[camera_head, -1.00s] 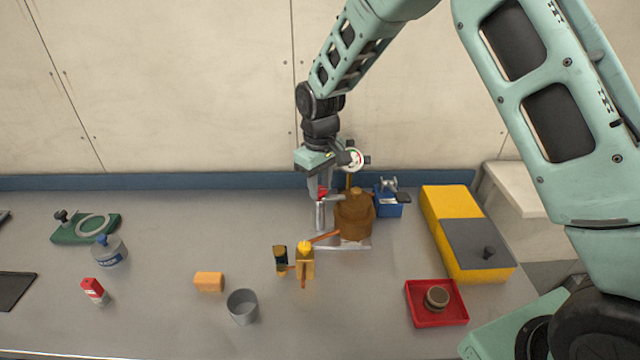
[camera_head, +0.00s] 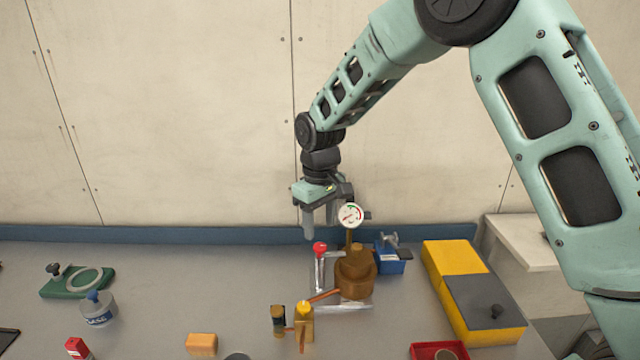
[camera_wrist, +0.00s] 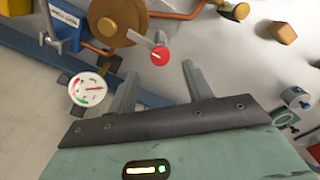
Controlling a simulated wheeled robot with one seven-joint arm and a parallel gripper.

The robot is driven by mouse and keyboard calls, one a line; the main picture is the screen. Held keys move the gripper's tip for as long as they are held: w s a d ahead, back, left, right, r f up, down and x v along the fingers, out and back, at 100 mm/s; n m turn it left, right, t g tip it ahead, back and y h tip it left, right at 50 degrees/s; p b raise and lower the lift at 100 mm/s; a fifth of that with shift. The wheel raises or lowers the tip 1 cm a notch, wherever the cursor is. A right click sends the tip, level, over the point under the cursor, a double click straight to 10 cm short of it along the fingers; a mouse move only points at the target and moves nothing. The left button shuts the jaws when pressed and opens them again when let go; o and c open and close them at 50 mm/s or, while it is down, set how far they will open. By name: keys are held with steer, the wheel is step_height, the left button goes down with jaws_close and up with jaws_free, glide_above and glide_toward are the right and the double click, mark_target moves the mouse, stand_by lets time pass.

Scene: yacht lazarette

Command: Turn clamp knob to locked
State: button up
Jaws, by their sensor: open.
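A red knob (camera_head: 320,248) stands on top of a light metal post, beside the brown brass-coloured pump body (camera_head: 355,275) on a metal base plate (camera_head: 345,305). The wrist view shows the knob (camera_wrist: 160,56) from above, with a small pale mark on its face. My gripper (camera_head: 321,232) is open and empty, above and apart from the knob. In the wrist view the knob lies just beyond my fingertips (camera_wrist: 160,69), roughly between them. I cannot read whether the knob is at locked.
A round pressure gauge (camera_head: 350,215) rises from the pump close beside my gripper. An orange lever (camera_head: 323,296) reaches toward a yellow-capped part (camera_head: 304,318). A blue box (camera_head: 390,260) and a yellow-grey case (camera_head: 470,285) stand right.

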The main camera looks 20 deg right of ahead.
mark_target(320, 245)
step_height(320, 245, up, 12)
steer(key=b, duration=0.1)
steer(key=shift+r, duration=0.1)
stand_by(0.4)
steer(key=s+a+f+n, duration=0.1)
steer(key=s+a, duration=0.3)
steer(key=s, duration=0.4)
steer(key=s+a+f, duration=0.2)
steer(key=s+a, duration=0.2)
steer(key=s, duration=0.3)
steer(key=s+d+f, duration=0.1)
steer(key=s+f, duration=0.1)
steer(key=s, duration=0.7)
steer(key=s+d+f+n, duration=0.1)
steer(key=s+f, duration=0.2)
steer(key=s, duration=0.6)
steer(key=shift+s+f+n+y, duration=0.15)
steer(key=shift+s+n+y, duration=0.15)
